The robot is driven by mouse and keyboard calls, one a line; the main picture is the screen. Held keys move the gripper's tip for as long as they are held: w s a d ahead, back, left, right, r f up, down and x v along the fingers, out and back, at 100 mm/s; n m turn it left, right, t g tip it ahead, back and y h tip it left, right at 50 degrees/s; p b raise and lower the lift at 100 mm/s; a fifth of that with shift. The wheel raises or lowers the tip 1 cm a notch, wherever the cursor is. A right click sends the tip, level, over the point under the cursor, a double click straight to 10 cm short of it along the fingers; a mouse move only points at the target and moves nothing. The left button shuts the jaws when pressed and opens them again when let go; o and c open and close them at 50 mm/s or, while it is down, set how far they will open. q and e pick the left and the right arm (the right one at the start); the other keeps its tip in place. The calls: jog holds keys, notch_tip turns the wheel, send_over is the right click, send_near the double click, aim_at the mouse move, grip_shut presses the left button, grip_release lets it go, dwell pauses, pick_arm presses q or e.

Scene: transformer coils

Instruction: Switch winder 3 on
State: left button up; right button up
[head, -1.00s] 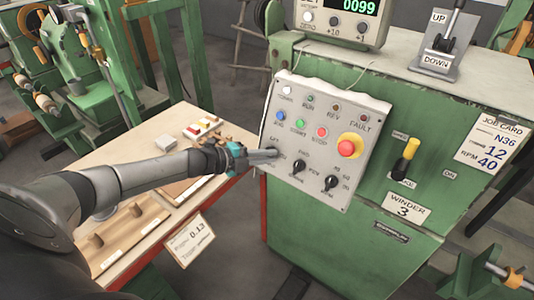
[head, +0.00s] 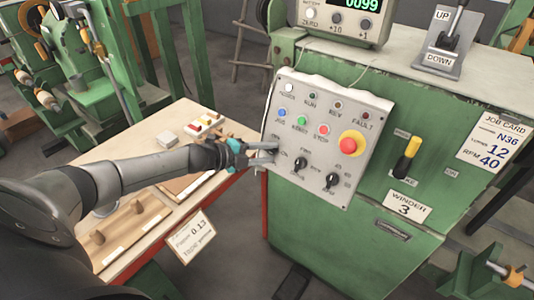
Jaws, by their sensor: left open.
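Winder 3 (head: 350,240) is a green machine with a "WINDER 3" plate (head: 407,208). Its grey control panel (head: 345,115) has small lamps, coloured buttons, a red stop button on a yellow base (head: 349,145), and black rotary knobs (head: 301,164) along the bottom. A yellow-handled lever (head: 409,155) sits to the right of the panel. My left gripper (head: 267,154) is open at the panel's lower left edge, its fingers over the leftmost knob position. They hide that knob, so I cannot tell its setting or whether they touch it. My right gripper is out of view.
A counter display (head: 352,8) reading 0099 and an UP/DOWN lever (head: 446,45) stand on the machine top. A job card (head: 492,143) is at right.

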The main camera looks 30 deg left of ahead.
pick_arm(q)
jog(key=shift+s, duration=0.1)
jog(key=p+v, duration=0.3)
jog(key=v, duration=1.2)
jog(key=shift+p, duration=0.3)
dwell(0.5)
